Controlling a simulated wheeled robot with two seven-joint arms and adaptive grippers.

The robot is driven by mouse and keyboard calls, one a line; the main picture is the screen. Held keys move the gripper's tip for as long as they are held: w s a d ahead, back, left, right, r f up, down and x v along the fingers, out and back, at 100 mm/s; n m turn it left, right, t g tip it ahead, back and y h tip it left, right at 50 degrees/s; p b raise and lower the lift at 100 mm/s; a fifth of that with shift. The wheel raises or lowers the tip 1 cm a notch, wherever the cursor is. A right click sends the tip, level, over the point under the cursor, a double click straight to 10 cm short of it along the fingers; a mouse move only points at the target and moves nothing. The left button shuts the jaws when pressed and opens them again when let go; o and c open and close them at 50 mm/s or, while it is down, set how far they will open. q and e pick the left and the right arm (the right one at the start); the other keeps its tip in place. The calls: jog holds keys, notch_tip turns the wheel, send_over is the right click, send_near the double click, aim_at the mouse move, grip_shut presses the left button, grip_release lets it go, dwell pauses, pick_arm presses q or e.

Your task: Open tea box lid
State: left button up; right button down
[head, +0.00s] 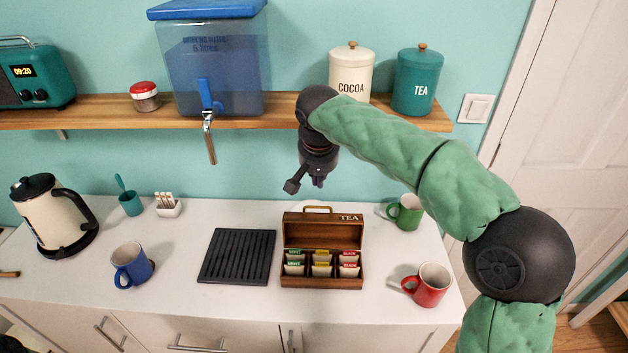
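The wooden tea box (322,283) stands on the white counter. Its lid (310,233), marked TEA, is raised upright at the back and carries a brass-coloured handle on top. Several tea packets (321,263) with green, yellow and red tops show in its compartments. My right gripper (304,188) hangs above and behind the lid, apart from it. Its fingers look spread, one out to the left and one lower, with nothing seen between them. My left gripper is not in view.
A black ribbed mat (237,256) lies left of the box. A red mug (431,286) and a green mug (407,212) stand to the right, a blue mug (130,266) and a kettle (48,215) to the left. A shelf (290,104) with a water dispenser (212,65) runs behind my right arm.

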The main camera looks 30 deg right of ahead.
pick_arm(q)
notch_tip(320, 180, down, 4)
jog(key=b, duration=0.3)
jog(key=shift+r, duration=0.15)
pick_arm(e)
jog(key=x, duration=0.8)
jog(key=shift+f, duration=0.25)
jog(key=shift+w, duration=0.1)
